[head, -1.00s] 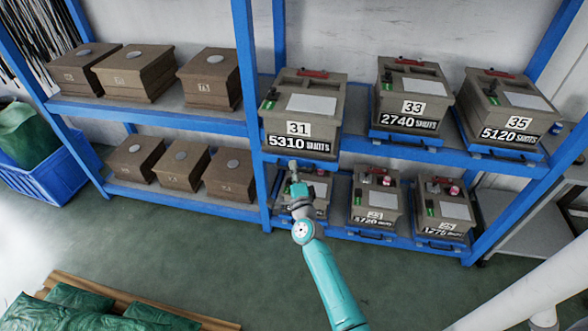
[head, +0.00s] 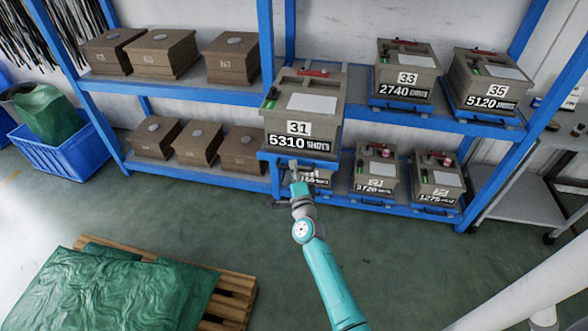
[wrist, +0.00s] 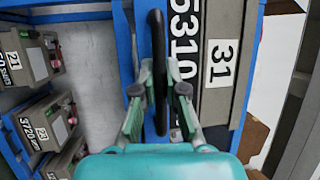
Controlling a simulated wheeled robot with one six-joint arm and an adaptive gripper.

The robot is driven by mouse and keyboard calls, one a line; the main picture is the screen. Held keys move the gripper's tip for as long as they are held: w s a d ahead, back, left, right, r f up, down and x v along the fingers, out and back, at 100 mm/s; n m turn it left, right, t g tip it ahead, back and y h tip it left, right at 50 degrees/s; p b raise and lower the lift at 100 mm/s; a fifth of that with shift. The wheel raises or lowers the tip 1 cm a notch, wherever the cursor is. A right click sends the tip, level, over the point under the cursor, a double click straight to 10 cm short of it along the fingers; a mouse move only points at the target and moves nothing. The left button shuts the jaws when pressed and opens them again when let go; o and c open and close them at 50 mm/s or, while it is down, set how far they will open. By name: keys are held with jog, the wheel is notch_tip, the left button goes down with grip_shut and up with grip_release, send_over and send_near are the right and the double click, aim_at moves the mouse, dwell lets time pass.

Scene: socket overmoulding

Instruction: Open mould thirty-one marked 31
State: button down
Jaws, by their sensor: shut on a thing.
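Mould 31 (head: 276,116) is a grey-brown box with a "31" plate, "5310 SHOTS" lettering, a pale plate, a red piece and a green piece on top. It looks shut and sits on a blue pull-out tray (head: 268,156), drawn forward of the upper shelf. In the wrist view mould 31 (wrist: 211,100) stands right of the tray's black handle (wrist: 157,45). My gripper (wrist: 158,90) is shut on this handle, with a finger on each side. In the head view my gripper (head: 297,178) is at the tray's front, below the lettering.
Moulds 33 (head: 405,70) and 35 (head: 487,78) stand back on the same shelf. Several more moulds sit on the lower shelf, one partly hidden behind my gripper. A pallet (head: 228,300) with green sacks lies front left. Green floor is clear around my arm.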

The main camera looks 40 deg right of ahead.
jog(key=c, duration=1.2)
grip_release()
jog(key=v, duration=1.2)
jog(key=shift+a+f, duration=0.1)
jog(key=s+a+f+n+y, duration=0.1)
jog(key=s+a+n+y, duration=0.2)
jog(key=s+a+n, duration=0.6)
jog(key=s+a+f+n+y, duration=0.1)
jog(key=s+a+n+y, duration=0.3)
jog(key=s, duration=0.9)
jog(key=s+a+r+n+g+y, duration=0.1)
jog(key=s+a+r+n, duration=0.2)
jog(key=s, duration=0.5)
jog(key=s+a+r+n+g+y, duration=0.1)
jog(key=s+a+r+n, duration=0.3)
jog(key=s, duration=0.5)
notch_tip(320, 180, up, 2)
jog(key=n, duration=0.3)
jog(key=shift+s+a+g+y, duration=0.3)
jog(key=shift+a, duration=0.05)
